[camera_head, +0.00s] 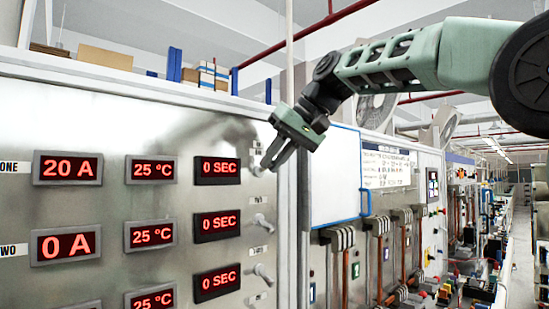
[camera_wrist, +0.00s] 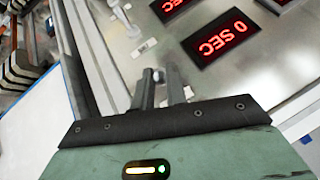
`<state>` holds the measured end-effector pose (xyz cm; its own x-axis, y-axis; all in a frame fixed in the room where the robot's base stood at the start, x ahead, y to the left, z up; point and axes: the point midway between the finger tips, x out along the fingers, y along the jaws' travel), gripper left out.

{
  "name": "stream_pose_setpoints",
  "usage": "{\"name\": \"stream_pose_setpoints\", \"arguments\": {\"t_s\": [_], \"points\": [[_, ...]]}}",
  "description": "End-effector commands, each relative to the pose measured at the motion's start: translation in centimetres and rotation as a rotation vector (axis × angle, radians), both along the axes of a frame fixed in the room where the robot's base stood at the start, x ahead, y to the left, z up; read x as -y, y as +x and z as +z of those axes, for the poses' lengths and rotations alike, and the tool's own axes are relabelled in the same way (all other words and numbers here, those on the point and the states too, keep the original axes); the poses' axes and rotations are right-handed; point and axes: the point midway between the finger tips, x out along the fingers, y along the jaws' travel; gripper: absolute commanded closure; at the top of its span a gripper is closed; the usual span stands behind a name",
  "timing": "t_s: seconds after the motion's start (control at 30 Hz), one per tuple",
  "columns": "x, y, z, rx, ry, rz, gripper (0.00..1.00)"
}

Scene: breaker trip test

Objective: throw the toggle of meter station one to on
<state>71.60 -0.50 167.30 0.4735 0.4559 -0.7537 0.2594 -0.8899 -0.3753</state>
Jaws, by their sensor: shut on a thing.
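The top row of the metal panel (camera_head: 105,120), labelled ONE, has red displays reading 20 A (camera_head: 67,168), 25 °C (camera_head: 152,170) and 0 SEC (camera_head: 217,170). The toggle of meter station one (camera_head: 257,171) is a small metal lever at the right end of this row, largely hidden by my gripper (camera_head: 269,166). In the wrist view, my gripper (camera_wrist: 163,80) has its two dark fingers on either side of the lever's small rounded end (camera_wrist: 158,75), shut on it. The fingers hide which way the lever points.
The toggles of the second row (camera_head: 264,222) and third row (camera_head: 264,273) stick out below. A whiteboard with a blue frame (camera_head: 335,178) stands close to the right of my gripper. Boxes (camera_head: 207,75) stand on top of the panel.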

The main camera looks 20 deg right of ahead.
Motion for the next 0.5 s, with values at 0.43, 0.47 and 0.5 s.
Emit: {"name": "stream_pose_setpoints", "arguments": {"t_s": [0.43,0.47,0.5], "points": [[0.16,-0.08,0.19,0.001,0.0,0.0,0.65],[0.25,-0.17,0.31,0.001,-0.001,-0.001,0.65],[0.42,-0.32,0.57,0.002,0.0,-0.001,0.65]]}}
